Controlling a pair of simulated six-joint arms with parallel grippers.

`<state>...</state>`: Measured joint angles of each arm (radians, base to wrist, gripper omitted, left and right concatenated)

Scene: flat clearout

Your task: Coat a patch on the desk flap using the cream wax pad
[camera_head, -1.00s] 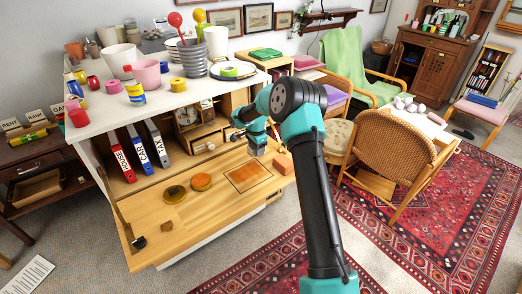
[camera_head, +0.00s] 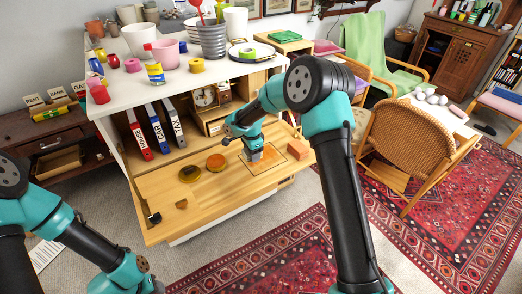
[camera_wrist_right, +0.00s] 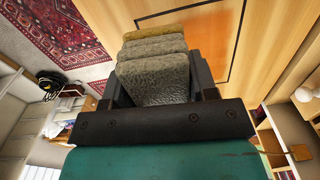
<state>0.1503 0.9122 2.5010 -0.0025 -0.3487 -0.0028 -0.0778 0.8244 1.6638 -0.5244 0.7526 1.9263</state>
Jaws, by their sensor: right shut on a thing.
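The desk flap (camera_head: 230,190) is folded down as a light wood surface. A dark-outlined square patch (camera_head: 273,150) is on its right part; its outline also shows in the wrist view (camera_wrist_right: 236,65). My right gripper (camera_head: 255,156) is over the patch, shut on a rough grey-cream pad with a yellowish far edge, which I take as the cream wax pad (camera_wrist_right: 155,72). The pad is at or just above the patch; I cannot tell if it touches. My arm and gripper hide part of the patch. My left arm shows at lower left, but its gripper is out of view.
An open round tin (camera_head: 190,173) and an orange-brown round tin (camera_head: 216,162) lie left of the patch. An orange block (camera_head: 298,150) is at its right, a small brown piece (camera_head: 181,204) near the front edge. Binders (camera_head: 157,132) stand behind the flap. The flap's front middle is clear.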

